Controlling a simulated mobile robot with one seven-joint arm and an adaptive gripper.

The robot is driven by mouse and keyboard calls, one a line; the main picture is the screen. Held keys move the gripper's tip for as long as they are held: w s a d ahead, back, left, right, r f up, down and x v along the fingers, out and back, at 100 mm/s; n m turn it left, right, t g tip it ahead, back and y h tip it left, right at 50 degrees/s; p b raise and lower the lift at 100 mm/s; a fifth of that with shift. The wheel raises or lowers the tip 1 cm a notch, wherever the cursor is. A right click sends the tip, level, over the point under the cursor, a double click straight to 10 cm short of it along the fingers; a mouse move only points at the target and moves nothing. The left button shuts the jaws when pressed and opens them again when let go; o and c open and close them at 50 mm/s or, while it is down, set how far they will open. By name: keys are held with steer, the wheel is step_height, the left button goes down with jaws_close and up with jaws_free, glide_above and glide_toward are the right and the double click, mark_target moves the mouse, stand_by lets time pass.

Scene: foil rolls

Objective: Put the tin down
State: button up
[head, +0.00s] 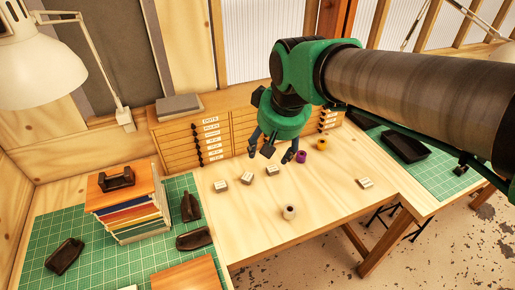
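My gripper (279,152) hangs over the back part of the wooden table, in front of the drawer cabinet. Its dark fingers are spread apart, and I see nothing held between them. I cannot single out a tin for certain. Several small pale labelled blocks lie on the table: one at the left (220,186), one beside it (247,178), one below the gripper (272,170) and one at the right (364,183).
The wooden drawer cabinet (180,140) lines the back. At the left, green mats (40,225) carry a stack of books (135,218) and dark holders (190,207). A black tray (404,147) lies on the right mat. The table's middle front (330,205) is clear.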

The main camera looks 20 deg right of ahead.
steer(key=s+a+t, duration=0.1)
steer(key=s+a, duration=0.1)
steer(key=s, duration=1)
steer(key=shift+s+a+f, duration=0.3)
steer(key=shift+a+f, duration=0.05)
steer(key=shift+f, duration=0.05)
step_height(320, 180, down, 17)
steer(key=b, duration=1.6)
steer(key=shift+r+b, duration=0.15)
steer(key=shift+b, duration=0.2)
step_height(320, 180, down, 12)
steer(key=b, duration=1.2)
steer(key=shift+o, duration=0.2)
stand_by(1.5)
